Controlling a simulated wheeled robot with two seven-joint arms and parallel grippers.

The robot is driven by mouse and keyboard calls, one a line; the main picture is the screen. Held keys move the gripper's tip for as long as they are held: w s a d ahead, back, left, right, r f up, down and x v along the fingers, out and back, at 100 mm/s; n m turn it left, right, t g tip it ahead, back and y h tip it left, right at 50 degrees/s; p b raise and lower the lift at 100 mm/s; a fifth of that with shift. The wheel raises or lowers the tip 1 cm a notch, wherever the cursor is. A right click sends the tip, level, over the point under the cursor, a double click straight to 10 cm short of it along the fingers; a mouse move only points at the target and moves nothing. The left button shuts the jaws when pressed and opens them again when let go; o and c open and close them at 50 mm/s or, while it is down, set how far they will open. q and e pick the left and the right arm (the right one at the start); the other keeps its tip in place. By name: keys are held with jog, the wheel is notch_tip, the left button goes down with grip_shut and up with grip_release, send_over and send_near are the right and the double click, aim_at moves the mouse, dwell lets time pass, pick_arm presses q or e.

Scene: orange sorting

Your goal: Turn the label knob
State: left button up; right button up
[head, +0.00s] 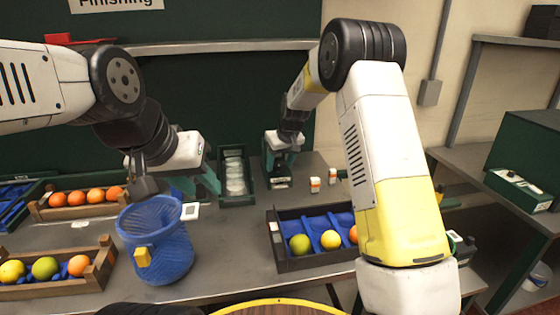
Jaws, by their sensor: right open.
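My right gripper (281,165) is at the back of the table, its teal fingers apart and pointing down. A small dark device (280,183) stands just below and between these fingers; I cannot tell whether they touch it. The label knob cannot be made out; the gripper may hide it. My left gripper (204,182) hangs behind the blue basket, above the table. Its teal fingers are partly hidden, so its opening is unclear.
A dark tray with blue dividers (290,262) holds fruit at the right. A green bin (238,201) stands between my grippers. Small orange-and-white bottles (315,185) stand right of the device.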

jog(key=shift+f, duration=0.1)
grip_shut()
jog(key=shift+m, duration=0.3)
jog(key=m+h, duration=0.1)
jog(key=m, duration=0.3)
jog(key=shift+s+a+t+h, duration=0.1)
jog(key=shift+a+t+h, duration=0.2)
jog(key=shift+a+h, duration=0.1)
jog(key=m, duration=0.1)
jog(key=m+h, duration=0.1)
jog(key=m, duration=0.2)
jog(key=shift+a+h, duration=0.25)
jog(key=shift+h, duration=0.05)
jog(key=m, duration=0.1)
jog(key=m+h, duration=0.1)
jog(key=m, duration=0.1)
jog(key=m+g, duration=0.1)
jog(key=shift+w+a+m, duration=0.2)
jog(key=shift+w+m, duration=0.05)
jog(key=shift+m, duration=0.05)
jog(key=shift+w+a+m+g+h, duration=0.1)
jog(key=shift+m+g+h, duration=0.25)
jog(key=shift+m, duration=0.75)
jog(key=shift+w+a+m+g+h, duration=0.1)
jog(key=shift+m+g+h, duration=0.25)
jog(key=shift+m, duration=0.75)
